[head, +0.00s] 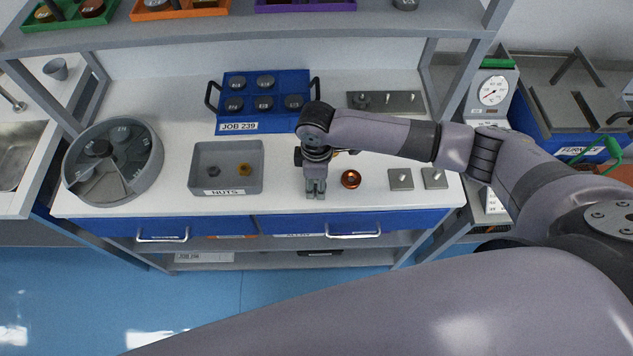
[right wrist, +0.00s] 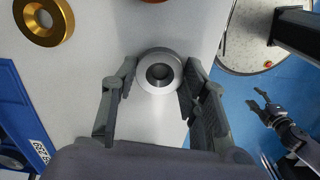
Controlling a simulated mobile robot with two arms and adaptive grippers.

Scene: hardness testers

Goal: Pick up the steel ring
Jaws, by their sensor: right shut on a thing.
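The steel ring (right wrist: 160,71) is a thick grey ring with a dark centre hole, between the two fingers of my right gripper (right wrist: 159,80) in the right wrist view. Both fingers press on its sides. In the head view my right gripper (head: 316,190) points down over the front of the white worktop, and the ring is hidden there. My left gripper (right wrist: 266,104) shows in the right wrist view, over the blue floor, with fingers apart and nothing between them. It is not in the head view.
A copper ring (head: 351,179) lies right of my right gripper. The grey NUTS tray (head: 226,190) is to its left, a round divided tray (head: 153,181) farther left. The blue JOB 239 rack (head: 253,127) stands behind. Two square plates (head: 401,180) (head: 434,178) lie at right.

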